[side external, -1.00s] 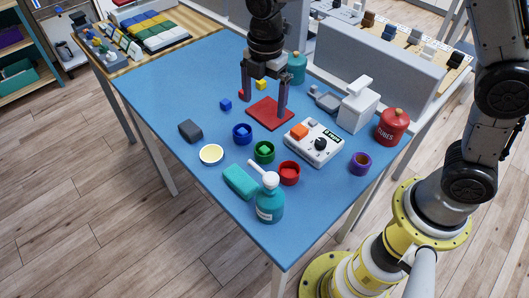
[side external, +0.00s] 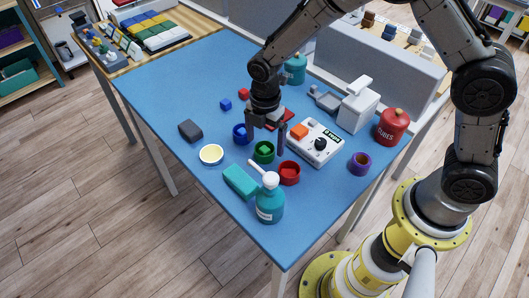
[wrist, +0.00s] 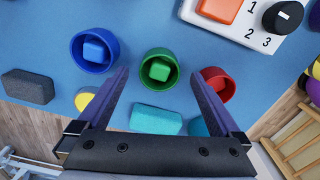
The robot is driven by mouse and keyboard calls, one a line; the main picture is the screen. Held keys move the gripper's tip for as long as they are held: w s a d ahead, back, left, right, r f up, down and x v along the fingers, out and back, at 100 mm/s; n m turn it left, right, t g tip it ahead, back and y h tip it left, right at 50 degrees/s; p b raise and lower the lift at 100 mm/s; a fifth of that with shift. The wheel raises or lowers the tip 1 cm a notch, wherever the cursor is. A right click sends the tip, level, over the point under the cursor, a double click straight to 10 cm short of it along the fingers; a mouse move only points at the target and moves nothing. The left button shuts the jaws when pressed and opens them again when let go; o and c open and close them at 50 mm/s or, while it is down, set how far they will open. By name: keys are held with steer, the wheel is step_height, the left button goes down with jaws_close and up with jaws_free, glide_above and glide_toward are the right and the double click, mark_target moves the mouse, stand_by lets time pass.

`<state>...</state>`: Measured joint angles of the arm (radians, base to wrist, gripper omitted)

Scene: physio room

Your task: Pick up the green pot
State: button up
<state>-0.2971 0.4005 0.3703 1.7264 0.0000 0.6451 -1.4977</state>
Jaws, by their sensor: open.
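The green pot (side external: 264,160) stands upright on the blue table with a green cube inside. In the wrist view the green pot (wrist: 173,82) lies between the tips of my two fingers. My gripper (side external: 265,148) is open, pointing down over the pot, with nothing in its jaws. In the wrist view my gripper (wrist: 160,75) has one finger towards the blue pot (wrist: 75,58) and the other towards the red pot (wrist: 227,89). I cannot tell how far the fingertips are above the pot's rim.
The table's far left is clear.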

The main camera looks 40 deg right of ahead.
step_height(320, 180, down, 2)
steer(key=shift+f, duration=0.1)
steer(key=c, duration=1.4)
steer(key=shift+c, duration=0.3)
steer(key=shift+r, duration=0.2)
